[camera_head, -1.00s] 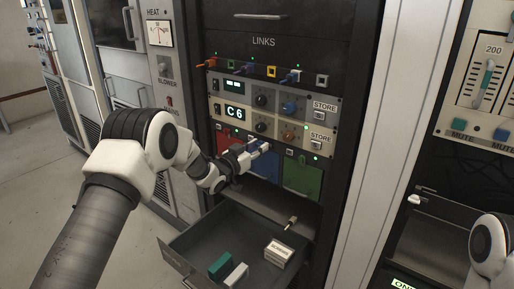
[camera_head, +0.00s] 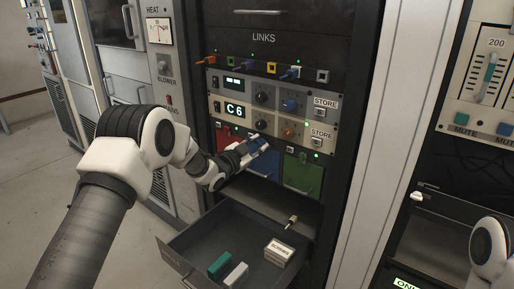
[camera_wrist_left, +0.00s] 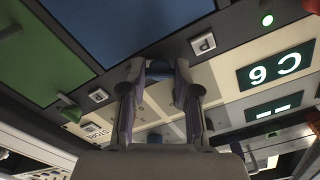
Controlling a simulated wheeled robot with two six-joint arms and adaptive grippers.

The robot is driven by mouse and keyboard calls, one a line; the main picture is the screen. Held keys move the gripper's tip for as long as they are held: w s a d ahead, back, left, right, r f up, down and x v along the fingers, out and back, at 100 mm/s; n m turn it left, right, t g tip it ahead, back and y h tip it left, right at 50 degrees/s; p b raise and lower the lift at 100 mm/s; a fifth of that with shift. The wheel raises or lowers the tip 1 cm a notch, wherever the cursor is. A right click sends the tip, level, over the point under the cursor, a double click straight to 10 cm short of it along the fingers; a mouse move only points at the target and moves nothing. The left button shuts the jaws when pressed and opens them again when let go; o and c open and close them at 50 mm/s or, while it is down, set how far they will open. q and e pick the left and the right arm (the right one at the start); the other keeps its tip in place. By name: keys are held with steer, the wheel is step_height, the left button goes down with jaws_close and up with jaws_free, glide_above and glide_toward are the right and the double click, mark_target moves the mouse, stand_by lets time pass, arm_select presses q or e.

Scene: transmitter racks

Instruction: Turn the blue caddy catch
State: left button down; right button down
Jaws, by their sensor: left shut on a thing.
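The blue caddy (camera_head: 265,165) sits in the rack between a red caddy (camera_head: 226,138) and a green caddy (camera_head: 302,174). My left gripper (camera_head: 260,144) is at the top edge of the blue caddy. In the left wrist view the blue caddy (camera_wrist_left: 125,25) is at the top, and the gripper's fingers (camera_wrist_left: 159,68) come together just below its edge. They are shut on the blue caddy catch, which the fingers mostly hide. The green caddy's catch (camera_wrist_left: 69,108) shows to the left. My right gripper is out of view.
An open drawer (camera_head: 190,245) below holds a teal block (camera_head: 220,266) and pale blocks (camera_head: 277,252). A panel with knobs and a "C6" display (camera_head: 234,110) sits just above the caddies. Patch cables (camera_head: 289,73) hang higher up.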

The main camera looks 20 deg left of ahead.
arm_select(q)
steer(key=m+b, duration=0.2)
steer(key=m, duration=0.4)
steer(key=shift+f+b, duration=0.15)
steer(key=shift+b, duration=0.2)
steer(key=m+b, duration=0.2)
steer(key=m, duration=0.3)
steer(key=shift+b, duration=0.35)
steer(key=shift+m, duration=0.4)
steer(key=c, duration=0.8)
jaws_free()
steer(key=shift+c, duration=0.2)
steer(key=v, duration=1.2)
